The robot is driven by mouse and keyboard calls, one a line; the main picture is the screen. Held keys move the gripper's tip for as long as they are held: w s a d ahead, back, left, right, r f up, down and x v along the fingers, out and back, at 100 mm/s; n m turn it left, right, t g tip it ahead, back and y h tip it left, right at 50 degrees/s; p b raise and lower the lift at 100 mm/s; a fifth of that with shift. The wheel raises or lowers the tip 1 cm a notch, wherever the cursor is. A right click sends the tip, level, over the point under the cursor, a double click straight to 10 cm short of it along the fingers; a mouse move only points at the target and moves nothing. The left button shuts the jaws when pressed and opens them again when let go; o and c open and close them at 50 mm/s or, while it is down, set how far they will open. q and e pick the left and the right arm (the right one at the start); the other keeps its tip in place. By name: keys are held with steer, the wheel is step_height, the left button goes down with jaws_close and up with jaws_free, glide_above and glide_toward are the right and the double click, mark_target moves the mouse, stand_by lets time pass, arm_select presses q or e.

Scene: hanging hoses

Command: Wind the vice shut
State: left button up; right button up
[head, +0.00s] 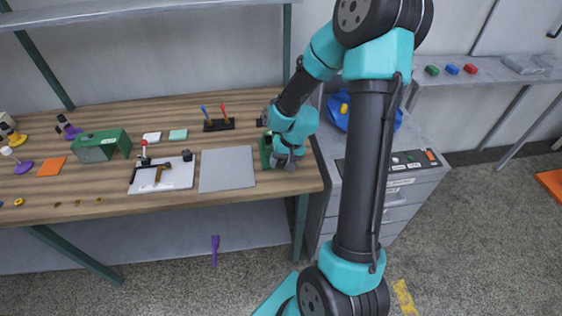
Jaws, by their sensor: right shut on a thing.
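The green vice (265,152) stands at the right end of the wooden workbench, near its front edge. My arm covers much of it, so its jaw gap cannot be seen. My right gripper (285,164) is down at the vice, on its right side. It is shut on what looks like the vice handle, which is mostly hidden behind the gripper. My left gripper is not in view.
A grey plate (227,170) lies just left of the vice. A white board with a clamp (160,175), a green box (100,145) and a black rack with blue and red handles (218,124) are further left. A grey drawer cabinet (400,195) stands right of the bench.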

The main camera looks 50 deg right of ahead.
stand_by(0.4)
steer(key=o, duration=0.9)
steer(key=shift+r, duration=0.1)
steer(key=v, duration=1.7)
steer(key=shift+s+d, duration=0.1)
steer(key=shift+d, duration=0.15)
